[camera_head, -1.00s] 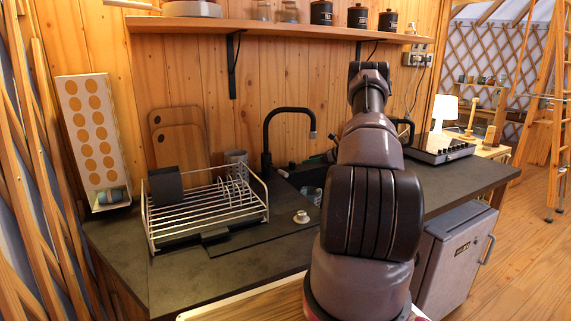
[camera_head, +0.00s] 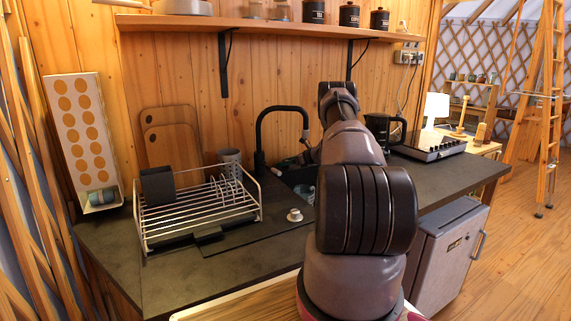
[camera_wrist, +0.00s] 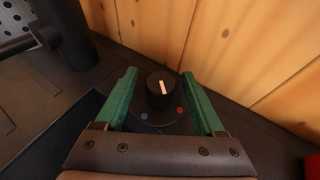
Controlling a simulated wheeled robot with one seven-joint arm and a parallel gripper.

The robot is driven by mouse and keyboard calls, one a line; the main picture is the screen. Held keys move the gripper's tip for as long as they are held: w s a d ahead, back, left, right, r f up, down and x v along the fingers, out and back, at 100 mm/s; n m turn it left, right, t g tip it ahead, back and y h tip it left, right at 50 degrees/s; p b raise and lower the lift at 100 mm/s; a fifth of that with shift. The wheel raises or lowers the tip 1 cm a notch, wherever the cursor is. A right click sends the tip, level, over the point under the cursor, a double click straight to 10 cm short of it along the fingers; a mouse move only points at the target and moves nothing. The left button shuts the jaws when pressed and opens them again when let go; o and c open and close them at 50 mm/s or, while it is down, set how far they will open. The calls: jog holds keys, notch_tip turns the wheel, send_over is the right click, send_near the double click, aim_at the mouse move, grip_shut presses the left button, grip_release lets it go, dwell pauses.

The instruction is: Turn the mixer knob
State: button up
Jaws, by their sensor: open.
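The mixer knob (camera_wrist: 160,92) is a round black knob with a white pointer line, in the middle of the wrist view. It sits on a dark base with a blue dot on the left and a red dot on the right. My gripper (camera_wrist: 162,84) is open, with one green finger on each side of the knob. Gaps show between the fingers and the knob. In the head view my arm hides the knob. The black faucet (camera_head: 262,135) arches over the sink left of my arm.
A dish rack (camera_head: 200,210) stands on the dark counter (camera_head: 120,265) at left. A black coffee maker (camera_head: 385,130) and a stove (camera_head: 428,146) are to the right. The wooden wall (camera_wrist: 240,40) rises close behind the knob. A shelf (camera_head: 270,29) runs above.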

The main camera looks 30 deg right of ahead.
grip_shut()
jog(key=shift+m+h, duration=0.3)
jog(key=m+t+h, duration=0.1)
jog(key=m+h, duration=0.1)
jog(key=h, duration=0.1)
jog(key=m+h, duration=0.3)
jog(key=shift+a+f+m+t, duration=0.1)
jog(key=shift+a+m+t, duration=0.1)
jog(key=shift+m+t, duration=0.15)
jog(key=shift+d+m+h, duration=0.1)
jog(key=shift+m+h, duration=1.15)
jog(key=shift+h, duration=0.45)
jog(key=shift+s, duration=0.1)
grip_release()
